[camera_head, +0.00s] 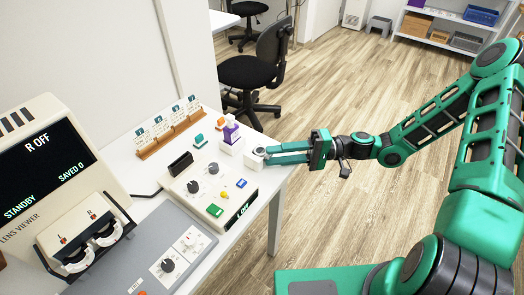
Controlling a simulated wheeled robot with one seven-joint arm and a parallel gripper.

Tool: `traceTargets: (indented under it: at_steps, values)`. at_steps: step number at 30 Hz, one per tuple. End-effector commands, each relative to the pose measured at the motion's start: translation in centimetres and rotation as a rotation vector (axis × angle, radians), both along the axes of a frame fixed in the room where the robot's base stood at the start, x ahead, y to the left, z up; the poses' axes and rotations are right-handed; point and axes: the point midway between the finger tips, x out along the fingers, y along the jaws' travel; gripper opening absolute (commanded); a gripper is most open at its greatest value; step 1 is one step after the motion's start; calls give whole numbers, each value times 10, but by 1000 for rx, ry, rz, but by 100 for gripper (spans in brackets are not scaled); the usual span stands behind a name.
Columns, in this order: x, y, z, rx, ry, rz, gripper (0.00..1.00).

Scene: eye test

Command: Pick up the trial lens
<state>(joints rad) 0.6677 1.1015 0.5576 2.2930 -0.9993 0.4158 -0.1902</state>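A small round dark-rimmed piece (260,150), which looks like the trial lens, sits on top of a small white block (253,160) at the right edge of the table. It is too small to make out clearly. My gripper (267,155) reaches in from the right, its two green fingers roughly level and pointing left. The fingers stand apart with a narrow gap between them. Their tips are right beside the round piece and the block's top; I cannot tell whether they touch it.
A white block with a purple-and-white bottle (231,130) stands just behind. A control box (209,185) with knobs and coloured buttons is left of the gripper. A lens viewer (60,200) with a screen reading "R OFF" and "STANDBY" stands far left. Beyond the table's right edge is open floor.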

Motion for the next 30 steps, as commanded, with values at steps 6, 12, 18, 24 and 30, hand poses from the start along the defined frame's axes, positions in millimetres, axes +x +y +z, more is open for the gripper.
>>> traceTargets:
  at_steps: [6,12,18,24,30]
  values:
    - [0,0,0,0,0,0,5]
    - [0,0,0,-1,0,0,0]
    - [0,0,0,-1,1,0,0]
    - [0,0,5,-2,0,0,0]
    - [0,0,26,-4,-2,1,0]
